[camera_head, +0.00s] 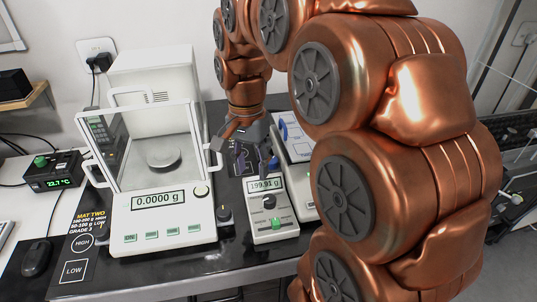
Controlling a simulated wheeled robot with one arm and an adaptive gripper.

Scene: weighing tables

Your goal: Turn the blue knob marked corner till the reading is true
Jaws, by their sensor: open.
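A slim white scale (272,229) stands near the middle of the bench, and its display (265,185) appears to read 199.91 g. A dark round knob (269,202) sits below that display, with a green part (276,222) under it. Another dark knob (224,214) stands just left of this scale.
A glass-shielded balance (167,230) reading 0.0000 g stands left of the slim scale. A white device with a blue mark (283,131) is behind, partly hidden by my arm. A black box (54,176) reading 22.7 and a mouse (37,257) are at left.

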